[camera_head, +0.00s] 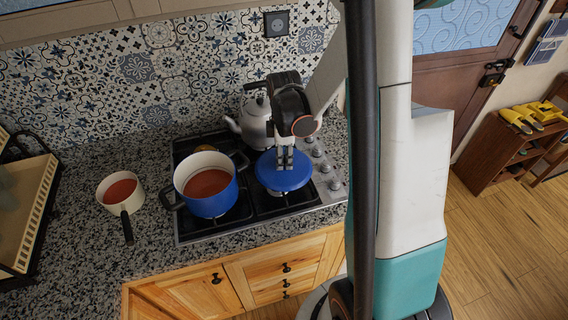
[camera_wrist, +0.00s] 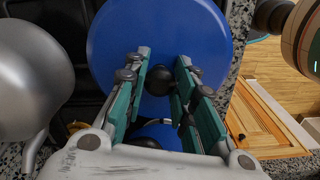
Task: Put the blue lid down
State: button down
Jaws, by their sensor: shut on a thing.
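The blue lid (camera_head: 284,180) is a round disc, roughly level, over the right side of the black hob, just right of the blue pot (camera_head: 213,204). My gripper (camera_head: 284,164) points down at the middle of the lid. In the wrist view its fingers (camera_wrist: 164,92) are shut on the lid's dark knob (camera_wrist: 159,80), and the lid (camera_wrist: 155,32) fills the top centre. I cannot tell whether the underside of the lid touches the hob. The blue pot is open and holds red soup.
A grey kettle (camera_head: 254,130) stands just behind the lid; its body shows at the left of the wrist view (camera_wrist: 30,75). A white saucepan (camera_head: 113,190) with red soup stands on the counter left of the hob (camera_head: 184,230). Hob knobs (camera_head: 326,167) line the right edge.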

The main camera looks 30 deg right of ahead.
aim_at(284, 165)
notch_tip(284, 165, down, 3)
jog(key=shift+w+r, duration=0.1)
jog(key=shift+r, duration=0.05)
jog(key=shift+r, duration=0.1)
jog(key=shift+f+b, duration=0.5)
jog(key=shift+b, duration=0.15)
jog(key=shift+f, duration=0.15)
jog(key=c, duration=1.3)
grip_release()
jog(key=shift+c, duration=0.2)
jog(key=shift+r+p, duration=0.5)
jog(key=shift+r, duration=0.15)
notch_tip(284, 165, up, 12)
jog(key=shift+p, duration=1)
